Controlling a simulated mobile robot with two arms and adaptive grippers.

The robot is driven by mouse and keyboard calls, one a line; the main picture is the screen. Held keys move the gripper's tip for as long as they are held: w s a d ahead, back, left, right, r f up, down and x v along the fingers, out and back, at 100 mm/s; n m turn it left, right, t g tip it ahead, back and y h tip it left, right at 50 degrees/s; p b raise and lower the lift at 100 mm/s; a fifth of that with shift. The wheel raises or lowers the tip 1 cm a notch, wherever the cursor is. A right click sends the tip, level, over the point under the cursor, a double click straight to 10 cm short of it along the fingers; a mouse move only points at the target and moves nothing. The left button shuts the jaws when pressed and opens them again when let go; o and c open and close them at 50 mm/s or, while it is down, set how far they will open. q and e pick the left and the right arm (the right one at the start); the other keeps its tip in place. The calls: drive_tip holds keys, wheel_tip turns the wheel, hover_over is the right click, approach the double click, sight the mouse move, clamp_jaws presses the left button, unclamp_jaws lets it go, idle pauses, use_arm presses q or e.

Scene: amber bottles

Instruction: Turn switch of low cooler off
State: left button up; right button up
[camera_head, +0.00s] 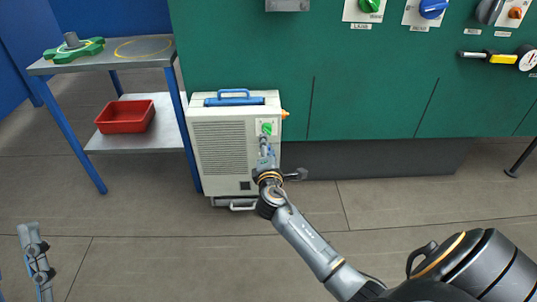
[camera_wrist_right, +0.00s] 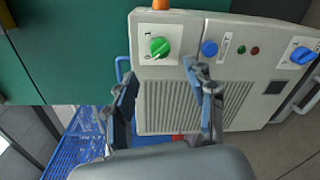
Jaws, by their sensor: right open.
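The low cooler (camera_head: 222,150) is a pale box on the floor against the green cabinet wall. Its green rotary switch (camera_head: 266,129) sits on a white plate near the top right of its front. In the right wrist view the green switch (camera_wrist_right: 158,47) shows close up, with 1 and 0 marks beside it. My right gripper (camera_head: 266,150) is in front of the cooler, just below the switch. In the wrist view its fingers (camera_wrist_right: 158,72) are spread and empty, with the switch beyond the gap between them. My left gripper (camera_head: 35,255) is at the lower left edge, far from the cooler.
A blue button (camera_wrist_right: 209,48), small lights and a blue knob (camera_wrist_right: 302,56) share the cooler's panel. An orange part (camera_head: 284,114) sticks out at its side. A steel table (camera_head: 110,60) with a red bin (camera_head: 126,117) stands left. Floor ahead is clear.

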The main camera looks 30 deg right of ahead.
drive_tip(key=v, duration=0.3)
drive_tip(key=shift+s+a+r, duration=0.1)
drive_tip(key=shift+s+a, duration=0.1)
drive_tip(key=shift+s, duration=0.1)
